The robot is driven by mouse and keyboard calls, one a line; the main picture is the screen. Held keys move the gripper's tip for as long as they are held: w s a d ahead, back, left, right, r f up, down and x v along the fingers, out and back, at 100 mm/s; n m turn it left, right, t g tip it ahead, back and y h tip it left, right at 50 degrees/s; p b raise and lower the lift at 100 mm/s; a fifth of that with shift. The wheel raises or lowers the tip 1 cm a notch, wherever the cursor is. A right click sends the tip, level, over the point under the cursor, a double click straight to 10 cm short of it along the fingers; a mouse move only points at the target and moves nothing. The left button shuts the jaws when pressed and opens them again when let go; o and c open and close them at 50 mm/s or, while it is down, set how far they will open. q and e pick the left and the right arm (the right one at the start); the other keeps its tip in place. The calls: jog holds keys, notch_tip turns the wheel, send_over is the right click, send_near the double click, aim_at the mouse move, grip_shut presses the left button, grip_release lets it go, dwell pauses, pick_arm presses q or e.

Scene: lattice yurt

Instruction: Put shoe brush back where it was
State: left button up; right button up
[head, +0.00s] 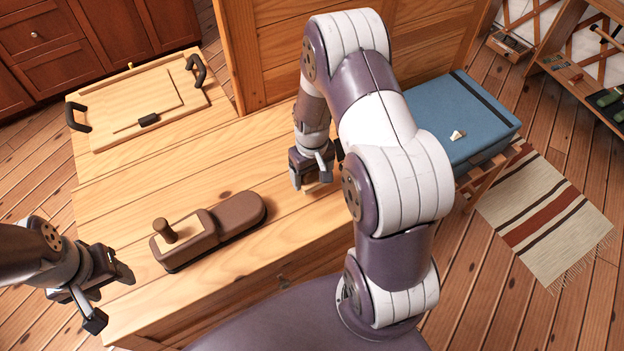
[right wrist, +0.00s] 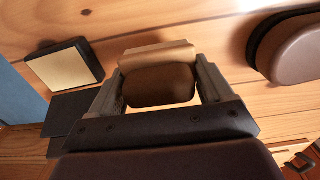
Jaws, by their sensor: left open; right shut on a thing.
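The shoe brush (right wrist: 160,86), a dark brown rounded block with a light wooden strip (right wrist: 158,56) beyond it, lies between the fingers of my right gripper (right wrist: 158,98) in the right wrist view. My right gripper (head: 313,180) is shut on it, low over the wooden bench top (head: 300,222). In the head view only a small light piece shows under the fingers, and my right arm hides what lies just right of it. I cannot tell if the brush touches the wood. My left gripper (head: 112,297) is open and empty by the bench's left front edge.
A long brown shoe-shaped thing with a peg (head: 210,230) lies on the bench, left of my right gripper. A cream pad with dark edges (right wrist: 65,66) lies near the brush. A handled tray (head: 140,98) is behind left; a blue box (head: 455,115) is right.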

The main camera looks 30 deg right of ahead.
aim_at(312, 183)
notch_tip(312, 183, down, 4)
jog(key=shift+s+r+p, duration=0.1)
jog(key=shift+p, duration=0.2)
jog(key=shift+f, duration=0.25)
jog(key=o, duration=0.9)
jog(key=shift+r, duration=0.1)
